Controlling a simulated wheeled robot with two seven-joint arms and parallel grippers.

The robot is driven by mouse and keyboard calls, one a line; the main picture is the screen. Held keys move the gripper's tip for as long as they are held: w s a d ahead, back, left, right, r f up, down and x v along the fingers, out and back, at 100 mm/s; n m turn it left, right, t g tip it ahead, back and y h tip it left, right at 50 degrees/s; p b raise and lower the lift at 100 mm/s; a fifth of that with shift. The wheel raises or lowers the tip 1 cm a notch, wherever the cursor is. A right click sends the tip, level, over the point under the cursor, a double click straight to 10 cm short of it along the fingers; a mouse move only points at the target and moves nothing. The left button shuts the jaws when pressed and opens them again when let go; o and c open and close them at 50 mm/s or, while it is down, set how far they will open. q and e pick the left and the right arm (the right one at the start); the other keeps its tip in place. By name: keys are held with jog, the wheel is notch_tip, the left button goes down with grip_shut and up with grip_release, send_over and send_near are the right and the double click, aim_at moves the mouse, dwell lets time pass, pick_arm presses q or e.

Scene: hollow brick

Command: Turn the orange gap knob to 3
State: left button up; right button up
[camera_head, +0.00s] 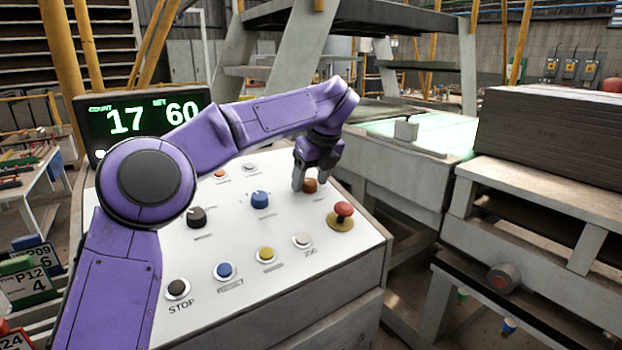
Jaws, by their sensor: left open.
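The orange gap knob (310,186) is at the upper right of the white control panel (228,250). My left gripper (304,182) reaches down at the knob from above, its fingers open and around or just beside it. I cannot tell whether the fingers touch the knob. The knob's pointer and its scale marks are too small or hidden to read. My purple left arm crosses over the panel from the left. My right gripper is not in view.
A red mushroom button (343,210) on a yellow base stands close to the right of the knob. A blue knob (260,200) and a black knob (196,217) are to its left. Several push buttons line the front. A display (145,118) reads 17 and 60.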

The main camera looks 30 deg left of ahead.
pick_arm(q)
jog(key=c, duration=1)
jog(key=shift+m, duration=0.3)
jog(key=m+p, duration=0.3)
jog(key=m, duration=0.1)
jog(key=shift+r+m, duration=0.15)
jog(key=shift+m, duration=0.15)
jog(key=m+p, duration=0.3)
jog(key=m, duration=0.1)
jog(key=shift+m+t+h, duration=0.3)
jog(key=shift+h, duration=0.1)
jog(key=m+p, duration=0.7)
jog(key=p, duration=0.2)
jog(key=shift+r+m+h, duration=0.1)
jog(key=shift+m+h, duration=0.3)
jog(key=shift+f+m+p, duration=0.25)
jog(key=shift+m+p, duration=1.15)
jog(key=shift+p, duration=0.1)
